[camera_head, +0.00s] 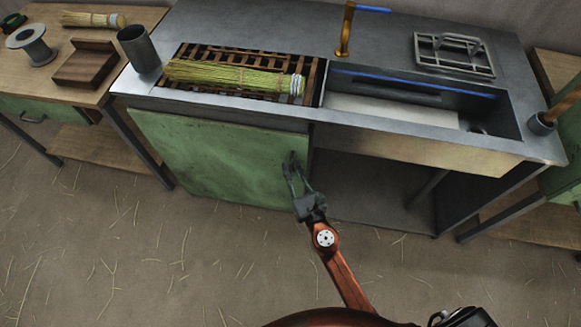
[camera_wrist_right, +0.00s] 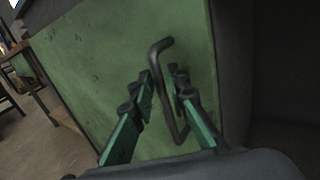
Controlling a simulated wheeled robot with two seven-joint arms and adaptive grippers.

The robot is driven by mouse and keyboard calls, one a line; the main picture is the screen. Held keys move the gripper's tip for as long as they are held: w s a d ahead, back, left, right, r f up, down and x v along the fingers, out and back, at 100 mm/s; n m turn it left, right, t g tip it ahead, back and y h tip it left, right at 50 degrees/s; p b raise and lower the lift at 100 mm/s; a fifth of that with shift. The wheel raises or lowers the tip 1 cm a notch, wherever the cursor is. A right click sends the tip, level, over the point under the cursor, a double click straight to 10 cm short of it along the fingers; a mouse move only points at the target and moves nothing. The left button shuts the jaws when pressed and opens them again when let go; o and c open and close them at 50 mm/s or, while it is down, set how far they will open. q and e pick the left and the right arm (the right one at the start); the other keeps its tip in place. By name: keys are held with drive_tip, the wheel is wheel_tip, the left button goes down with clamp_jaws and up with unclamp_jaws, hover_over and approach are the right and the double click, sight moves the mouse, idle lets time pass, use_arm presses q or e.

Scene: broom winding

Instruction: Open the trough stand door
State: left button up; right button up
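The trough stand (camera_head: 420,147) is a grey metal counter with a sink basin on its right side. Its green door (camera_head: 215,160) covers the left part below the counter and looks shut; the wrist view shows its face (camera_wrist_right: 100,55) close up. A dark bent bar handle (camera_wrist_right: 163,95) sits near the door's right edge. My right gripper (camera_head: 292,172) is at that edge. In the wrist view its fingers (camera_wrist_right: 161,80) are apart, one on each side of the handle, with a gap on the left side. My left gripper does not show.
A straw broom bundle (camera_head: 235,78) lies on the slatted rack on the counter, beside a grey cup (camera_head: 139,48). A wooden table (camera_head: 85,95) stands at left. The space under the sink (camera_head: 370,185) is open. The straw-strewn floor (camera_head: 120,250) in front is clear.

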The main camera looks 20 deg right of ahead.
drive_tip(key=shift+w, duration=0.35)
drive_tip(key=shift+c, duration=0.6)
clamp_jaws()
